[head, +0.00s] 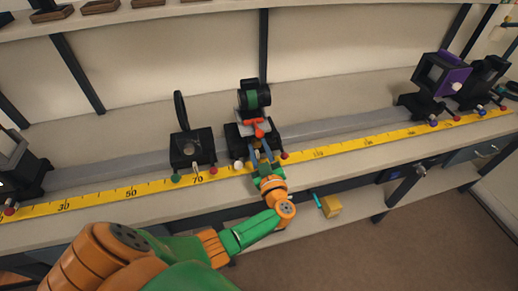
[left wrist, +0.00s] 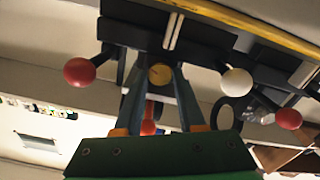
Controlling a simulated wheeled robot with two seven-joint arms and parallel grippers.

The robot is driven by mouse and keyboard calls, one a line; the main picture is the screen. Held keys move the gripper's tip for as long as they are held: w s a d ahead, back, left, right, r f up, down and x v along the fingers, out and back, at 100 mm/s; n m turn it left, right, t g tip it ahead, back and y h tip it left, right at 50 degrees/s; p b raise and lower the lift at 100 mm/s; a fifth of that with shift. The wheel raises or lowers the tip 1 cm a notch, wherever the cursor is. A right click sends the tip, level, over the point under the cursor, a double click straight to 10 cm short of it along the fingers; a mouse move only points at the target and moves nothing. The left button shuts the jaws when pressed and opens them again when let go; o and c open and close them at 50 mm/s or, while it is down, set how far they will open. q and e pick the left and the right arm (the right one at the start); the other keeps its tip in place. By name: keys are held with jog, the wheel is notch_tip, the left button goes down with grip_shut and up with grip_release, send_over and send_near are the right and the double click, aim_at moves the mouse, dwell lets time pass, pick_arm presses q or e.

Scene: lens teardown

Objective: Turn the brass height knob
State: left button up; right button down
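The brass height knob (left wrist: 160,75) shows in the left wrist view as a small round face on the dark carrier. In the head view it is hidden by my gripper. My left gripper (head: 262,155) reaches the front of the middle carrier (head: 236,136), which bears a black and green lens holder (head: 254,98). In the left wrist view the two grey fingers of the left gripper (left wrist: 160,80) stand on either side of the brass knob, with no clear gap between them and it. My right gripper is out of view.
Red (left wrist: 80,72) and white (left wrist: 236,82) ball knobs flank the fingers closely. A yellow scale (head: 130,192) runs along the bench front. Another carrier with a ring (head: 192,147) stands left; a purple-sided holder (head: 440,78) stands far right. A yellow block (head: 331,206) lies on the lower shelf.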

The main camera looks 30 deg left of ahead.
pick_arm(q)
grip_shut()
jog(key=shift+f+n, duration=0.1)
jog(key=shift+n, duration=0.2)
jog(key=shift+n+b, duration=0.4)
jog(key=shift+n, duration=0.7)
jog(key=shift+n+b, duration=0.7)
jog(key=shift+n, duration=1.7)
jog(key=o, duration=1)
grip_release()
jog(key=shift+o, duration=0.2)
